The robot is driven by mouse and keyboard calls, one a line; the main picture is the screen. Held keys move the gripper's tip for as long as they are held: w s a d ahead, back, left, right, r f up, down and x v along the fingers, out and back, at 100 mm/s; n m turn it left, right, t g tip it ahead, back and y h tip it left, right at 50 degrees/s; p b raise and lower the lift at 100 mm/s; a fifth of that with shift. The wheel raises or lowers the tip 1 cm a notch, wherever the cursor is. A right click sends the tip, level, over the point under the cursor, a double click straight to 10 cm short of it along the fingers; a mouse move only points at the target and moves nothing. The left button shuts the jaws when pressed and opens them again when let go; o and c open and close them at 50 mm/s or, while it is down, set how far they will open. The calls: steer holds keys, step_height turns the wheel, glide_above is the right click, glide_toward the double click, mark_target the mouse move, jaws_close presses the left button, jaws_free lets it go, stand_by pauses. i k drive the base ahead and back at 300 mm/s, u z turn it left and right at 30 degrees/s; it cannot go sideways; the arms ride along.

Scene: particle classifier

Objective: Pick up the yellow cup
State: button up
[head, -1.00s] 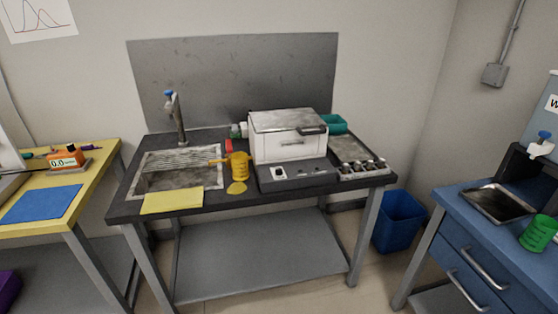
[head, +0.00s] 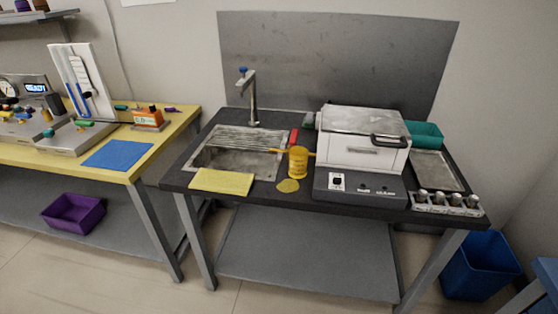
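The yellow cup (head: 298,162) stands upright on the dark bench top (head: 262,198), between the sink and the white machine. A thin yellow handle-like part sticks out to its left over the sink edge. A flat yellow round piece (head: 288,186) lies just in front of the cup. My gripper is not in view.
The sink (head: 235,160) with a tap (head: 250,95) is left of the cup. A yellow cloth (head: 221,181) lies at the front edge. The white machine (head: 362,152) stands close on the right. A red object (head: 294,136) is behind the cup. The floor ahead is clear.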

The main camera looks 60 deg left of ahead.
mark_target(298, 155)
steer(key=u, duration=0.6)
steer(key=i, duration=0.55)
steer(key=u, duration=0.95)
steer(key=i, duration=0.65)
steer(key=u, duration=0.05)
